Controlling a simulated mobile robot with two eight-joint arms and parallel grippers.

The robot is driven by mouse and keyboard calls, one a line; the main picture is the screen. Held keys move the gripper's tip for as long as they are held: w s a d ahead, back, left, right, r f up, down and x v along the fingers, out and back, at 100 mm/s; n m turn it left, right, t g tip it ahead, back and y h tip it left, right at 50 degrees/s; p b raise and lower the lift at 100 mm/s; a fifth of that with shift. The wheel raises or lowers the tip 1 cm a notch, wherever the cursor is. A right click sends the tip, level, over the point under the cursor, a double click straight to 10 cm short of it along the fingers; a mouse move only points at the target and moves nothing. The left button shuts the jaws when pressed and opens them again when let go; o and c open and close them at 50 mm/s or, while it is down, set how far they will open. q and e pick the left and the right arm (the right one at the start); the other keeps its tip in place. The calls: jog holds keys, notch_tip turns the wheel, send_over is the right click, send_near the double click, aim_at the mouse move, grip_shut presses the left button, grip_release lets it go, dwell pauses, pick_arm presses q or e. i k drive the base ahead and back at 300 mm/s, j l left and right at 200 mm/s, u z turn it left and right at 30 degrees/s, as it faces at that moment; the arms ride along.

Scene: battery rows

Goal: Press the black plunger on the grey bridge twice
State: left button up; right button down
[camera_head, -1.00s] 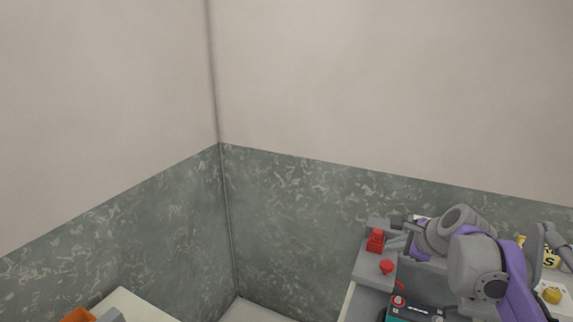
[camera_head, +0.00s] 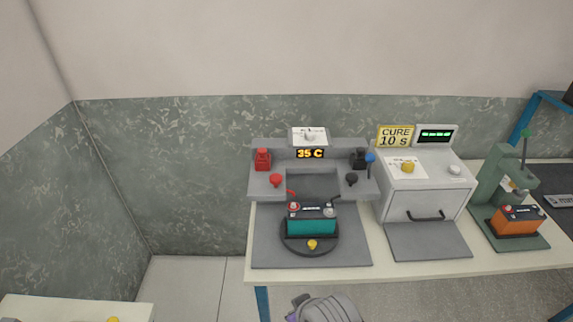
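The grey bridge (camera_head: 312,180) stands at the back of the table behind the teal battery (camera_head: 311,226). On its right front is a round black knob (camera_head: 351,179), which looks like the black plunger. Part of one of my arms (camera_head: 327,307) shows at the bottom edge, well short of the bridge; I cannot tell which arm. No gripper fingers are in view.
The teal battery sits on a dark round turntable (camera_head: 310,249) with a yellow knob (camera_head: 312,244). To the right are a grey curing box (camera_head: 425,185) and a green press (camera_head: 503,195) with an orange battery (camera_head: 517,219). Floor is clear left of the table.

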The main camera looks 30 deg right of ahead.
aim_at(352, 178)
jog(key=z, duration=1.2)
